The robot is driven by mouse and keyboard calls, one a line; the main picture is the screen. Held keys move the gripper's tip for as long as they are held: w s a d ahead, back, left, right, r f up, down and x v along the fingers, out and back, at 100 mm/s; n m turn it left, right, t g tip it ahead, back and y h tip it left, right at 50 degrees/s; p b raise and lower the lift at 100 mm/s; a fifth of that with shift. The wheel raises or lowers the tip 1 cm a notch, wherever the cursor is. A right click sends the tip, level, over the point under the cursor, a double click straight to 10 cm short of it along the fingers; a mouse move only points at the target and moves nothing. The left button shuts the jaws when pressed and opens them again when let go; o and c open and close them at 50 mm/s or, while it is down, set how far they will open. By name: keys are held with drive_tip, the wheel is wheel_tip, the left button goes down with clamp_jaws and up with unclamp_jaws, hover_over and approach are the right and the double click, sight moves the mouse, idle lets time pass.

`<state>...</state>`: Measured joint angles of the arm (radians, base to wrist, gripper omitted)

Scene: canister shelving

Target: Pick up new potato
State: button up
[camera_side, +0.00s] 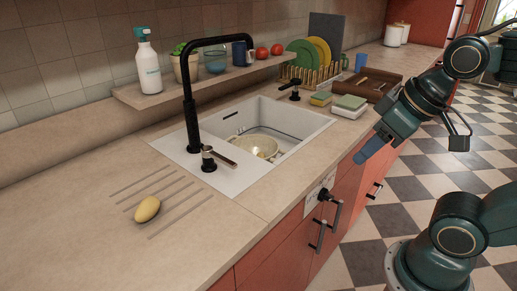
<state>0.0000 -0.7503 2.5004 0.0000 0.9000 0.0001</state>
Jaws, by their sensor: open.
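A yellow-brown potato (147,209) lies on the countertop at the lower left, on the grooved drainage area left of the sink. My gripper (370,150) is at the right, over the front edge of the counter, with its blue fingers pointing down and left. It is open, and I see nothing held in it. It is far from the potato, with the sink between them. The gap between the fingers is hard to make out from this angle.
The white sink (305,118) holds a pale yellow bowl (255,147), its contents unclear. A tall black faucet (190,100) stands between sink and wall. Counter around the potato is clear.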

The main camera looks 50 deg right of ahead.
drive_tip(key=shift+w, duration=0.1)
drive_tip(key=w+d+f+m, duration=0.15)
drive_tip(key=w+d, duration=0.25)
drive_tip(key=w, duration=0.8)
drive_tip(key=w+d+m, duration=0.2)
drive_tip(key=w+d, duration=0.3)
drive_tip(key=w, duration=0.8)
drive_tip(key=w+d+f+m, duration=0.1)
drive_tip(key=w+d+f, duration=0.3)
drive_tip(key=f, duration=0.2)
drive_tip(key=w+d+f, duration=0.5)
drive_tip(key=f, duration=0.2)
drive_tip(key=w+d+f+m+h, duration=0.1)
drive_tip(key=w+d+f, duration=0.3)
drive_tip(key=f, duration=0.3)
drive_tip(key=shift+w+d+m+g, duration=0.2)
drive_tip(key=shift+w+m+g, duration=0.2)
drive_tip(key=shift+w, duration=0.25)
drive_tip(key=shift+d+f, duration=0.15)
drive_tip(key=shift+w+f, duration=0.1)
